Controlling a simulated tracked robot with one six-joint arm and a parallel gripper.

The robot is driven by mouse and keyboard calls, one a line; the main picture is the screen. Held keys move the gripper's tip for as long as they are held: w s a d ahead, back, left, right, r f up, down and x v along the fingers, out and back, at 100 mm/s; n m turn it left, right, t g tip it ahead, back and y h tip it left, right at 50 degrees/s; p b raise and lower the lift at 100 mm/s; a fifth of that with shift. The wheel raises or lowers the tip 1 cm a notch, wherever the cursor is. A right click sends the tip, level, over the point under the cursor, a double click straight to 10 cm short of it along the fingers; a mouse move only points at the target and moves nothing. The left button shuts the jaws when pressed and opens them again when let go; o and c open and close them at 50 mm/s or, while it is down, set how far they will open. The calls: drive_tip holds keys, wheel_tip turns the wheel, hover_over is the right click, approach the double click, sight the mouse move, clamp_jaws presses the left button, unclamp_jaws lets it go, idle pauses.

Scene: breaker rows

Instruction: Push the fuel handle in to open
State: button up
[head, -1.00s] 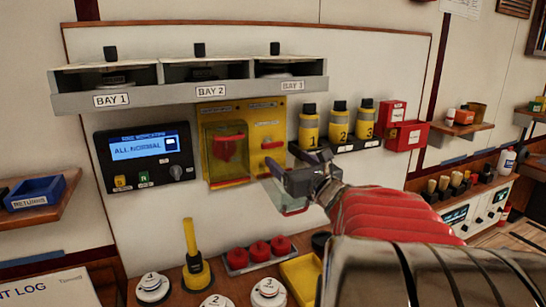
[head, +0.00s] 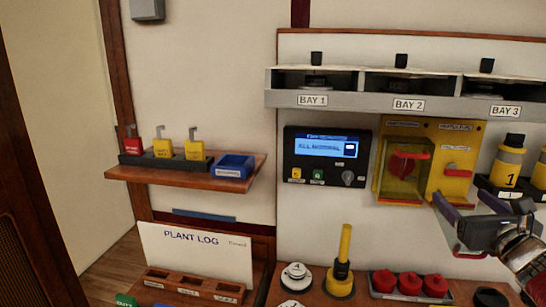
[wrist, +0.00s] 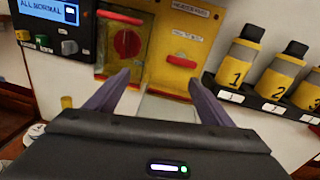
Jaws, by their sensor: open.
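A yellow panel (head: 437,130) on the wall has two parts. On its right part is a small red handle (head: 457,172), which also shows in the wrist view (wrist: 182,62). The lettering above it is blurred, perhaps ending in "fuel". On the left part, a red knob (head: 404,164) sits behind a clear yellow cover (head: 401,190). My gripper (head: 451,227) is open and empty, below and in front of the red handle. In the wrist view my gripper (wrist: 158,80) points at the panel's lower edge, with the handle above the right fingertip and apart from it.
A display box (head: 327,157) reading "ALL NORMAL" is left of the panel. Numbered yellow bottles (wrist: 236,66) stand close on the right. The bay shelf (head: 390,103) juts out above. A yellow upright lever (head: 344,250) and red knobs (head: 410,283) stand on the counter below.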

drive_tip(key=s+a+f+n+g+y, duration=0.1)
drive_tip(key=a+f+n+g+y, duration=0.25)
drive_tip(key=a+n, duration=0.7)
drive_tip(key=s+a+f+n+g+y, duration=0.15)
drive_tip(key=a+f+n+y, duration=0.4)
drive_tip(key=a, duration=0.95)
drive_tip(key=s+a+f+n+g+h, duration=0.2)
drive_tip(key=s+a+f+n+g, duration=0.1)
drive_tip(key=s+n, duration=0.4)
drive_tip(key=s+a+f+n+g+h, duration=0.3)
drive_tip(key=s+f+n, duration=0.2)
drive_tip(key=n, duration=0.9)
drive_tip(key=s, duration=0.3)
drive_tip(key=shift+s+a+g+h, duration=0.15)
drive_tip(key=shift+g+h, duration=0.15)
